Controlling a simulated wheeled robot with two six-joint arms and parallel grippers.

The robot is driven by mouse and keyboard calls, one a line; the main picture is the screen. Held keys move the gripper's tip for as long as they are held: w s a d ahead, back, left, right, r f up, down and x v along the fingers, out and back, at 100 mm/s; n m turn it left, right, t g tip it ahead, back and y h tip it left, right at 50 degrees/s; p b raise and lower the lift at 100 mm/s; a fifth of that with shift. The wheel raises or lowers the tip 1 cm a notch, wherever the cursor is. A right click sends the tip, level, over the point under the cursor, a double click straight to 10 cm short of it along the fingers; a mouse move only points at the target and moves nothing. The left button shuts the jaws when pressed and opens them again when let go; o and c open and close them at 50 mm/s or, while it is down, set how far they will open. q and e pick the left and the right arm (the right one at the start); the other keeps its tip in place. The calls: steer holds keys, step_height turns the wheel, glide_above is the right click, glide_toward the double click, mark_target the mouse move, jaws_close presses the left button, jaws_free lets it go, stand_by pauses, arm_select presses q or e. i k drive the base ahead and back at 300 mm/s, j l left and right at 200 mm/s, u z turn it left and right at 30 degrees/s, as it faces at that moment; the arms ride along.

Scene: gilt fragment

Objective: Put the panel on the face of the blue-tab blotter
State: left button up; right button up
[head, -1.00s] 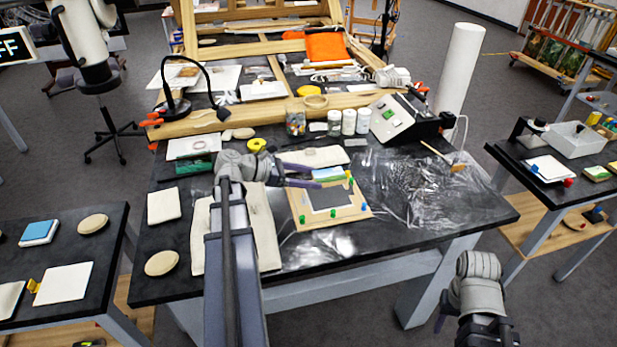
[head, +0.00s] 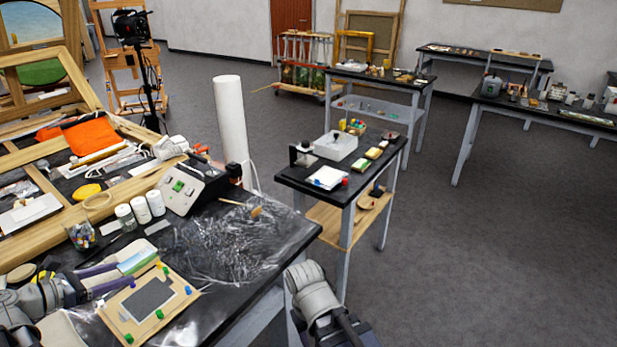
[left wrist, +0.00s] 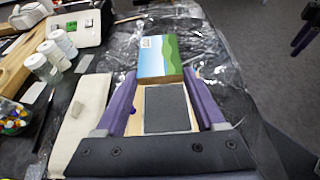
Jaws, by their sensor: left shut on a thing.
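The panel, painted with blue sky and green hills, is between the purple fingertips of my left gripper (head: 98,279). It also shows in the left wrist view (left wrist: 160,56), with a finger on each side. It is over the far edge of a wooden board (head: 118,325) with a dark grey rectangle and coloured pegs. Purple fingers of my right gripper (left wrist: 305,28) show at the left wrist view's edge, cut off.
Crumpled clear film (head: 235,240) covers the right of the black worktable. White jars (head: 140,209), a control box (head: 190,188) and a tall white roll (head: 231,125) stand behind. Open floor lies right.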

mark_target(326, 175)
steer(key=i+l, duration=0.25)
steer(key=l, duration=0.2)
steer(key=i+l, duration=0.55)
steer(key=l, duration=0.3)
steer(key=i+l, duration=0.55)
steer(key=l, duration=0.3)
steer(key=i+l, duration=0.3)
steer(key=l, duration=0.1)
